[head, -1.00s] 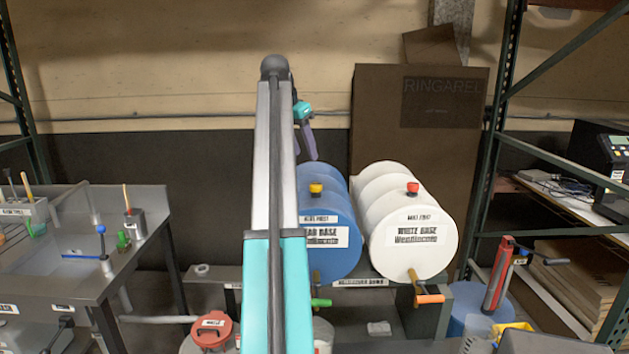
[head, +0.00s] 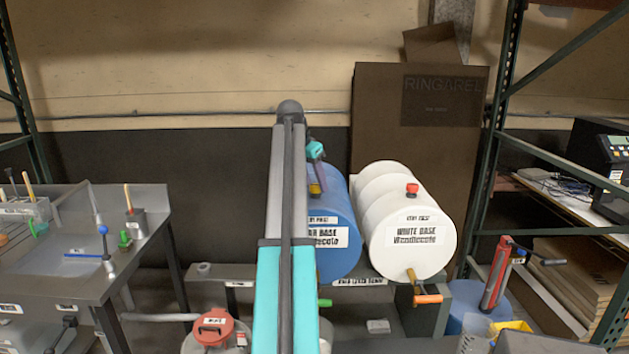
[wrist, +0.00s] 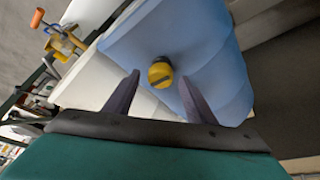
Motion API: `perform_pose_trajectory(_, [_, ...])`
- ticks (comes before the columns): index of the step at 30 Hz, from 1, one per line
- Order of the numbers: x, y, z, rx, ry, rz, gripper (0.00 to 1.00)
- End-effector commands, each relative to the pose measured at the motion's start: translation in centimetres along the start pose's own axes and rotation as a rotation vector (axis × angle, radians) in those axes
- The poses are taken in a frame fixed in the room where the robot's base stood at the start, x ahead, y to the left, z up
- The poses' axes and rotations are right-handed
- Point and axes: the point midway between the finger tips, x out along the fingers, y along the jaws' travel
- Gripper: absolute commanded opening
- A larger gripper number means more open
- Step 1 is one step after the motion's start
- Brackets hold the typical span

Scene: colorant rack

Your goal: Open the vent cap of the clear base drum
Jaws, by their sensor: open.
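The clear base drum (head: 338,262) is the blue drum, lying on its side, its label partly hidden by my arm in the head view. Its yellow vent cap (head: 315,188) sits on top near the front end, partly covered by my gripper. In the wrist view the blue drum (wrist: 205,45) fills the middle. The yellow cap (wrist: 160,74), with a dark slot across it, lies between and beyond the fingertips. My gripper (wrist: 160,80) is open, one finger on each side of the cap, with nothing held. I cannot tell how far the fingers are from the cap.
A white base drum (head: 409,248) with a red cap (head: 411,189) and a brass tap with an orange handle (head: 428,299) lies close on the right. A steel bench (head: 60,270) stands at left, and a red-lidded can (head: 213,327) in front. The wall is behind.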

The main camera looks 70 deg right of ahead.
Motion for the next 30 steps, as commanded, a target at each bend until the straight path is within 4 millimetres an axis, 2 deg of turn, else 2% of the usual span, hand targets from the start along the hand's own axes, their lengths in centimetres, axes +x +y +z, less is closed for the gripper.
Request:
perform_pose_trajectory(11, [0.37,0.01,0.01,0.000,0.000,0.000,0.50])
perform_pose_trajectory(18, [0.35,0.01,0.00,0.000,0.000,0.000,0.12])
perform_pose_trajectory(30, [0.31,0.11,0.01,-0.037,-0.001,-0.016,0.10])
